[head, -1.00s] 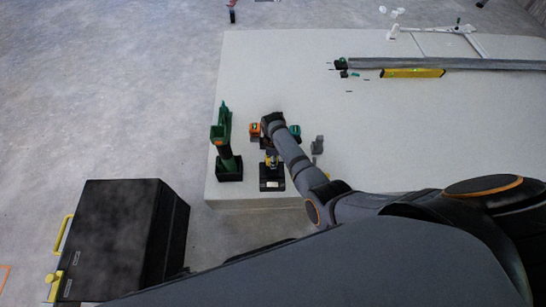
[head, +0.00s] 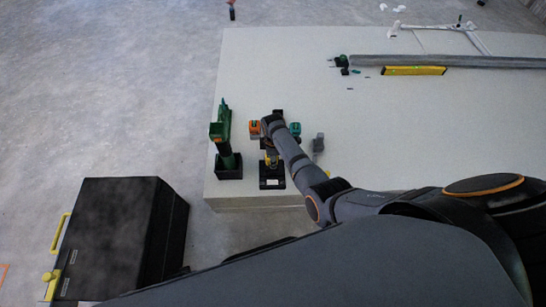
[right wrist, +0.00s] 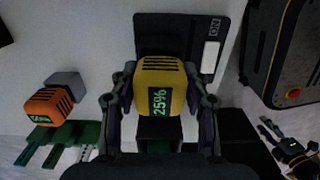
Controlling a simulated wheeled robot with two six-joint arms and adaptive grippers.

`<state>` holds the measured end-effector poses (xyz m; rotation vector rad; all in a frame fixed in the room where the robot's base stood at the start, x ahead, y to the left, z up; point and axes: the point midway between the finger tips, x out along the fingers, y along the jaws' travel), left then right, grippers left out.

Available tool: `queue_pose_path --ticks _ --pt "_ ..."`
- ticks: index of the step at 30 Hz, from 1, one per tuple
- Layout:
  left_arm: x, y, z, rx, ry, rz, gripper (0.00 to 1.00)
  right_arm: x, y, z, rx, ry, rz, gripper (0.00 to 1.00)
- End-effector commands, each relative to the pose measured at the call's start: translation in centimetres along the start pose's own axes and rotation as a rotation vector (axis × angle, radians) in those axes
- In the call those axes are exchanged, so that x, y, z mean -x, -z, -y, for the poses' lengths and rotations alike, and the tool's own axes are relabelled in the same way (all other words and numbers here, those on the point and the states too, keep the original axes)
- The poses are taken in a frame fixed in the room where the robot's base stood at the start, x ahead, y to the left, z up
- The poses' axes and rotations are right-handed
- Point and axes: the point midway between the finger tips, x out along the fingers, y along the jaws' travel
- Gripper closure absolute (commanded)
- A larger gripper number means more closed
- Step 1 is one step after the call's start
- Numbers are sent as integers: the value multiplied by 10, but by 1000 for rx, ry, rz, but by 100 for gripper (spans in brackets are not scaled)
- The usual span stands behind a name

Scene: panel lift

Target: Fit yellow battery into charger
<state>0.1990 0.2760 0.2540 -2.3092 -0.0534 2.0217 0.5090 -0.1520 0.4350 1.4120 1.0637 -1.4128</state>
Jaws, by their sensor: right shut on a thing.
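The yellow battery (right wrist: 160,82), with a green 25% display, sits between the fingers of my right gripper (right wrist: 160,100), which is shut on it. In the right wrist view the black charger (right wrist: 165,33), with a white strip, lies directly beyond the battery and is partly covered by it. Whether the two touch I cannot tell. In the head view the charger (head: 271,184) stands near the table's front left edge, with a little of the yellow battery (head: 268,159) showing at its far side below my arm. My left gripper is not in view.
A green tool (head: 222,128) stands upright in a black holder left of the charger. A black case (head: 110,235) is on the floor. The table's middle (head: 400,130) is clear.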

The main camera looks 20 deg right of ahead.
Motion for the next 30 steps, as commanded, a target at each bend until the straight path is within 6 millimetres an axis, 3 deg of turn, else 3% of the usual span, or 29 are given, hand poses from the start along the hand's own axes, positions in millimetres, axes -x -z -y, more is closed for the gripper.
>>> queue_pose_path --ticks 30 --pt "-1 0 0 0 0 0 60 -8 0 0 0 -1 0 91"
